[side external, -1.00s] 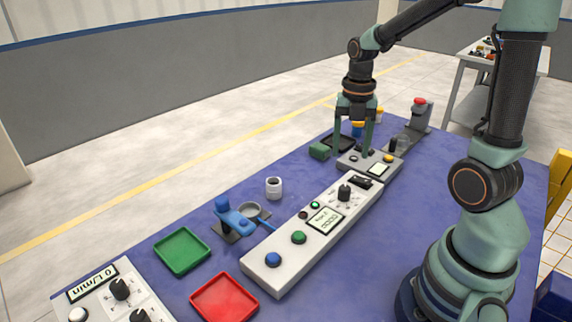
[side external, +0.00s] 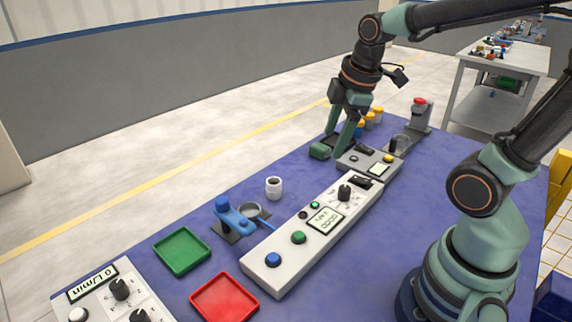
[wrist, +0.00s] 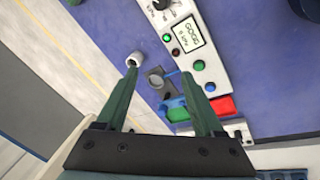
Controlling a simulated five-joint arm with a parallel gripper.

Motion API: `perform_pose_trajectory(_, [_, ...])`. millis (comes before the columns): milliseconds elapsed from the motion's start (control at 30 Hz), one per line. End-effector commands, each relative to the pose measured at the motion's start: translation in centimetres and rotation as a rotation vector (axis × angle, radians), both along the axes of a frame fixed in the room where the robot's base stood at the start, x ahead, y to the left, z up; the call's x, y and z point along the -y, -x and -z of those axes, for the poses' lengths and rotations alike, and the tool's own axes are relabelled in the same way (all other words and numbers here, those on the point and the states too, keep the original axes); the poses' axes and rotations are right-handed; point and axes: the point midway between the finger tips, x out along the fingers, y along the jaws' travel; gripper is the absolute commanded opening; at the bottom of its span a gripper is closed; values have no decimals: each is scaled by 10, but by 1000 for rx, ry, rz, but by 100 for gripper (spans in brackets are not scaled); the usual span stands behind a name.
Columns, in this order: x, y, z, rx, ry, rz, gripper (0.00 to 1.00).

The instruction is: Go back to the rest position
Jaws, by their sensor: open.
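My gripper (side external: 338,143) is open, with its fingers tilted down to the left over the far part of the blue table. In the wrist view my gripper (wrist: 159,73) shows two parted fingers with nothing between the tips. A white hollow cylinder (side external: 273,189) stands upright on the blue table (side external: 205,205). The same white cylinder (wrist: 136,59) shows near the left fingertip in the wrist view.
A long white control panel (side external: 285,252) and a grey panel with a screen (side external: 362,163) run along the table. A blue fixture (side external: 235,219), green tray (side external: 181,250) and red tray (side external: 224,299) lie nearer. A red-topped post (side external: 418,115) and yellow-capped containers (side external: 372,118) stand at the far end.

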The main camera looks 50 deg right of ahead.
Motion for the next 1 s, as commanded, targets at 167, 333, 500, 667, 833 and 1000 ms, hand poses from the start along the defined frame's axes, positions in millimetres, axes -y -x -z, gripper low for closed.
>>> perform_pose_trajectory(167, [-21, 7, -13, 97, -121, 313, 69])
perform_pose_trajectory(333, [-37, 13, -21, 166, -254, 583, 69])
perform_pose_trajectory(500, [-47, 18, -25, 200, -350, 752, 69])
perform_pose_trajectory(667, [-49, 19, -26, 208, -381, 808, 69])
perform_pose_trajectory(833, [-49, 19, -26, 208, -382, 811, 69])
perform_pose_trajectory(1000, [-49, 19, -26, 207, -381, 810, 69])
